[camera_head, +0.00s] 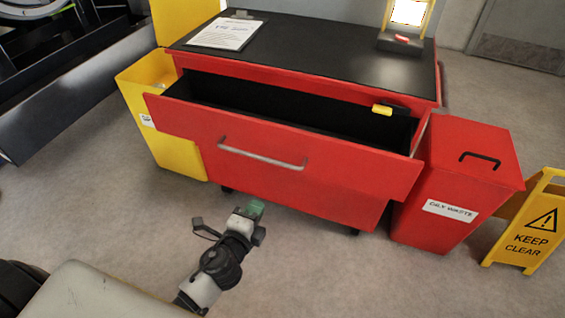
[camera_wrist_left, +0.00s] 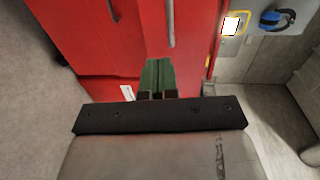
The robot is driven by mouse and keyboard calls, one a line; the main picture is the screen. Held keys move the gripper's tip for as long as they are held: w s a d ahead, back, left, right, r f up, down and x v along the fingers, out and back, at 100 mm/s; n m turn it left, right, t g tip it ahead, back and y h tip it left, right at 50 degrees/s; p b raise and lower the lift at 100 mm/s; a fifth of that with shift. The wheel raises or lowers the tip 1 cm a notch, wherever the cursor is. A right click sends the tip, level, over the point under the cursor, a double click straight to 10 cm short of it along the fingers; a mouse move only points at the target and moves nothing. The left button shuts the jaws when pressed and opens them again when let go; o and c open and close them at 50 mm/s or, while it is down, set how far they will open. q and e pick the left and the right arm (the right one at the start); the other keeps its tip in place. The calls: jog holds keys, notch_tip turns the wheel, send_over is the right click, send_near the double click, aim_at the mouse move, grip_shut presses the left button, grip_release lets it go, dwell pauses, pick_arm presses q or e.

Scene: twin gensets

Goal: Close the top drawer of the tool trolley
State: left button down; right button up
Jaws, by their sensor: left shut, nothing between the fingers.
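The red tool trolley (camera_head: 405,92) has a black top. Its top drawer (camera_head: 335,182) is pulled out, with its dark inside showing. A silver bar handle (camera_head: 262,157) runs across the drawer front; a silver bar (camera_wrist_left: 171,24) also shows on red panelling in the left wrist view. My left gripper (camera_head: 252,208) is in front of and below the handle, in the head view. Its green fingers (camera_wrist_left: 157,76) are together and empty, pointing toward the red front. I cannot tell whether they touch it. My right gripper is not in view.
A red oily waste bin (camera_head: 450,170) stands right of the trolley, and a yellow bin (camera_head: 150,105) left. A yellow keep-clear sign (camera_head: 530,228) stands far right. A clipboard (camera_head: 226,33) lies on top. A yellow-black item (camera_head: 382,109) is at the drawer opening. Floor in front is clear.

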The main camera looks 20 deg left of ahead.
pick_arm(q)
jog(key=w, duration=1.3)
jog(key=shift+d+f+p, duration=0.2)
jog(key=shift+d+p, duration=0.05)
jog(key=shift+p, duration=0.1)
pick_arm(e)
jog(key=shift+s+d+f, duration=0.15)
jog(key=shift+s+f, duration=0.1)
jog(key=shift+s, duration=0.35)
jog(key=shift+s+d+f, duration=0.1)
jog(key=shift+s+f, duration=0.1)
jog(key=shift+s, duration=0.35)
pick_arm(q)
jog(key=shift+w, duration=0.1)
